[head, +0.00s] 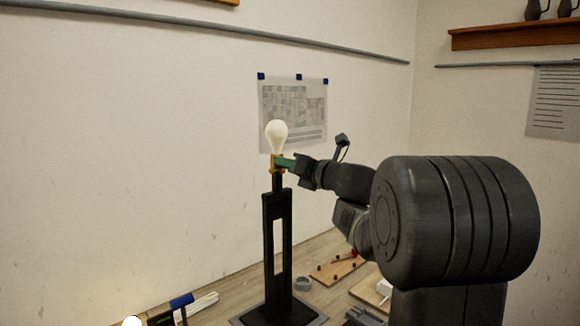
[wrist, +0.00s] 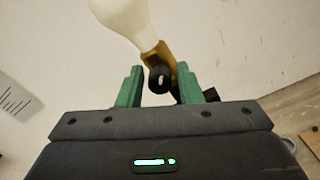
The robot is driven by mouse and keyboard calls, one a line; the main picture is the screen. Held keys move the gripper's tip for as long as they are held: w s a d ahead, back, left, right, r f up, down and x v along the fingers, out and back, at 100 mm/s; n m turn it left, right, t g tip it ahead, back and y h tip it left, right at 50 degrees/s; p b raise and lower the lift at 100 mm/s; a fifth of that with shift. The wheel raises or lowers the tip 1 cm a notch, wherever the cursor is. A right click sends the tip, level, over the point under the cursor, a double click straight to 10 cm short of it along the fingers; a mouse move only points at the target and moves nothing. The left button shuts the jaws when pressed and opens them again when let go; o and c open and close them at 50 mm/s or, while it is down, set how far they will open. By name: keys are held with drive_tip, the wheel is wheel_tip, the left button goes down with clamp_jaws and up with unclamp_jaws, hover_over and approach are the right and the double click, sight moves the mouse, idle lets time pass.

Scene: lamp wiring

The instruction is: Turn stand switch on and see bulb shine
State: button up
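The lamp stand (head: 267,250) is a tall black frame upright on the table, with a brass socket (head: 277,163) on top. A cream-white bulb (head: 277,136) sits upright in the socket and looks dull, with no visible glow. It also shows at the top of the wrist view (wrist: 125,22). A round black switch knob (wrist: 160,79) with a pale mark sticks out of the socket. My gripper (wrist: 160,82) has green fingers, spread apart on either side of the knob with gaps visible. In the head view the gripper (head: 285,163) is at the socket, reaching in from the right.
A bright round light (head: 131,321) shows at the lower left edge, near a blue and black item (head: 181,300). A wooden board (head: 338,270) with small parts and a grey ring (head: 303,283) lie right of the stand. A wall stands behind, with a taped sheet (head: 293,112).

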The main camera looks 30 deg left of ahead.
drive_tip(key=shift+o, duration=0.6)
drive_tip(key=b+v, duration=0.3)
drive_tip(key=v, duration=1)
drive_tip(key=shift+s+d, duration=0.15)
drive_tip(key=shift+d, duration=0.2)
drive_tip(key=w+a+n+p, duration=0.1)
drive_tip(key=a+n, duration=0.1)
drive_tip(key=a, duration=0.4)
drive_tip(key=w+a+n+p, duration=0.1)
drive_tip(key=w+a+n, duration=0.1)
drive_tip(key=a, duration=0.4)
drive_tip(key=shift+w+a+n, duration=0.25)
drive_tip(key=shift+w+n, duration=0.05)
drive_tip(key=shift+r, duration=0.1)
drive_tip(key=shift+c, duration=0.2)
